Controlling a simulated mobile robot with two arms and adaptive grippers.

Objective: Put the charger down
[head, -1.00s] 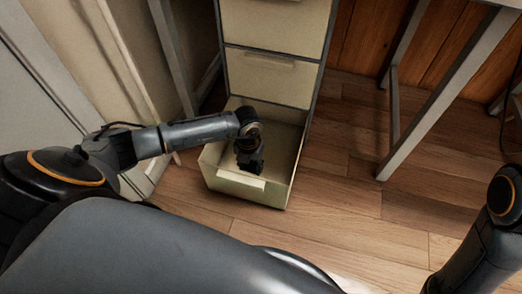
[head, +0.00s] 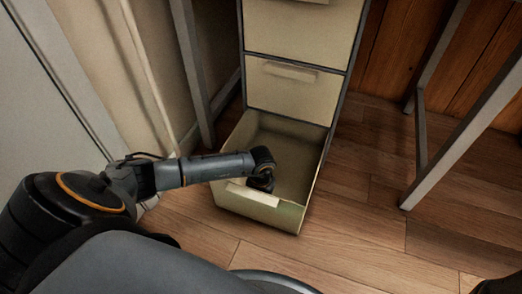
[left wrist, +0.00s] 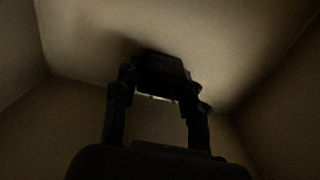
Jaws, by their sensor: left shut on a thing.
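The charger (left wrist: 163,68) is a dark block between my left fingertips in the left wrist view, low over the drawer floor. The light is dim, and I cannot tell whether it touches the floor. My left gripper (left wrist: 158,88) is shut on it. In the head view my left gripper (head: 261,184) reaches down inside the open bottom drawer (head: 293,217), just behind its front panel. The charger is hidden there by the gripper and the drawer front.
The cream cabinet (head: 300,85) has shut drawers above the open one. A grey table leg (head: 455,150) stands to the right and another grey post (head: 190,70) to the left. The wooden floor (head: 355,235) around the drawer is clear.

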